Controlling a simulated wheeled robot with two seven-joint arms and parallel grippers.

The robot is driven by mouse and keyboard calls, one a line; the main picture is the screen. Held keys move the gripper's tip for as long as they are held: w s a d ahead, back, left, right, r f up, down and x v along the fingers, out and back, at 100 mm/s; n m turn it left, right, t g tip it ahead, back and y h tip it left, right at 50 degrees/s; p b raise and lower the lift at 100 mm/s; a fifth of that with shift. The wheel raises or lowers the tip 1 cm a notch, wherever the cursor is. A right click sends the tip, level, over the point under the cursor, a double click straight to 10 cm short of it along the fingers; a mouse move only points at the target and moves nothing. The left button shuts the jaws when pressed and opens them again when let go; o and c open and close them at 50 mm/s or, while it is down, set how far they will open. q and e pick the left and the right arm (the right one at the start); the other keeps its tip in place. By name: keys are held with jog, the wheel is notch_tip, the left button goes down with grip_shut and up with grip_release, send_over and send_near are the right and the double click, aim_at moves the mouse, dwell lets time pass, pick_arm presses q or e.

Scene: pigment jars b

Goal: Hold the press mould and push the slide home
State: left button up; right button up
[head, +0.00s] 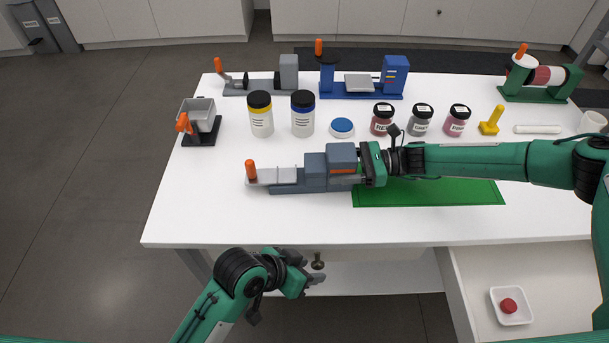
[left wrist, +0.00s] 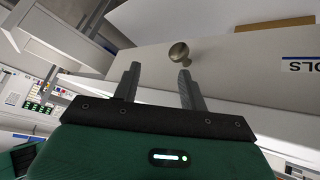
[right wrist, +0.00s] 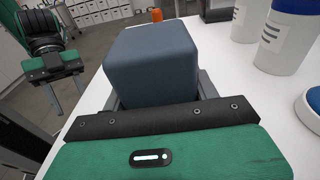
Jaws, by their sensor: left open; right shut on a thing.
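The press mould (head: 314,170) is a blue-grey block on a long base, lying on the white table in front of its middle. Its pale grey slide (head: 282,175) sticks out to the left and carries an upright orange knob (head: 251,170). My right gripper (head: 357,166) is shut on the mould's tall block at its right end. The block (right wrist: 150,65) fills the space between the fingers in the right wrist view, with the orange knob (right wrist: 156,14) beyond it. My left gripper (head: 316,276) is open and empty below the table's front edge, close to a round drawer knob (left wrist: 178,52).
A green mat (head: 430,193) lies under my right forearm. Jars (head: 262,118), a blue-lidded tub (head: 342,127) and devices stand behind the mould. An open drawer at right holds a white dish (head: 513,318) with a red piece. The table's front left is clear.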

aim_at(250, 162)
pick_arm(q)
jog(key=s+d+r+m+g+h, duration=0.1)
jog(key=s+d+r+m+g, duration=0.15)
jog(key=d+r, duration=0.35)
jog(key=w+a+r+y, duration=0.1)
jog(key=w+a, duration=0.1)
jog(key=w, duration=0.2)
jog(key=w+a+r+m+g+y, duration=0.1)
jog(key=w+a+y, duration=0.1)
jog(key=w, duration=0.3)
jog(key=w+a+r+y, duration=0.1)
jog(key=w+a+y, duration=0.1)
jog(key=w+a, duration=0.2)
jog(key=shift+w+a+r+m+g, duration=0.1)
jog(key=shift+w+r+m+g, duration=0.2)
jog(key=shift+w, duration=0.2)
jog(key=w+a+r+n+y, duration=0.1)
jog(key=w+a+r, duration=0.2)
jog(key=w+a+r+n+y, duration=0.1)
jog(key=w+a+r, duration=0.2)
jog(key=a+r, duration=0.1)
jog(key=w+a+r+n+y, duration=0.1)
jog(key=w+a+r, duration=0.3)
jog(key=shift+r+n+y, duration=0.1)
jog(key=shift+n+y, duration=0.2)
jog(key=shift+n, duration=0.05)
notch_tip(250, 162, down, 12)
jog(key=shift+r, duration=0.1)
jog(key=shift+d, duration=0.1)
grip_shut()
